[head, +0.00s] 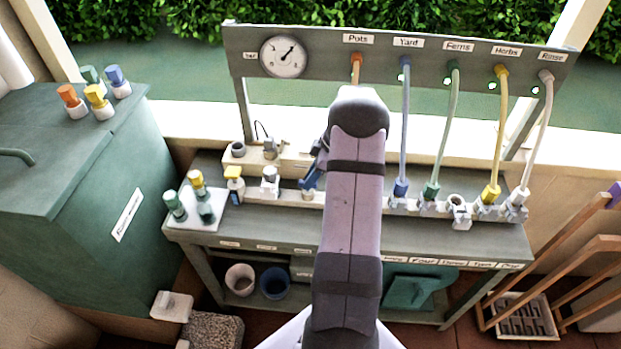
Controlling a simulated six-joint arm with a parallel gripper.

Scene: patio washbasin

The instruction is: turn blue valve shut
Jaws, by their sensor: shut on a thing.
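The blue valve (308,183) shows as a small blue handle on the pale rail of the bench, just left of my arm. My gripper (318,166) reaches down to it from behind my arm and is shut on it. My arm hides most of the gripper, its fingertips and part of the valve. How far the handle is turned cannot be made out.
Left on the rail stand a white-topped valve (269,182) and a yellow-topped valve (234,183). Right of my arm, a blue hose (405,120), green hose (450,125), yellow hose (498,130) and white hose (537,130) hang from the labelled board (330,62). A gauge (283,57) sits on it.

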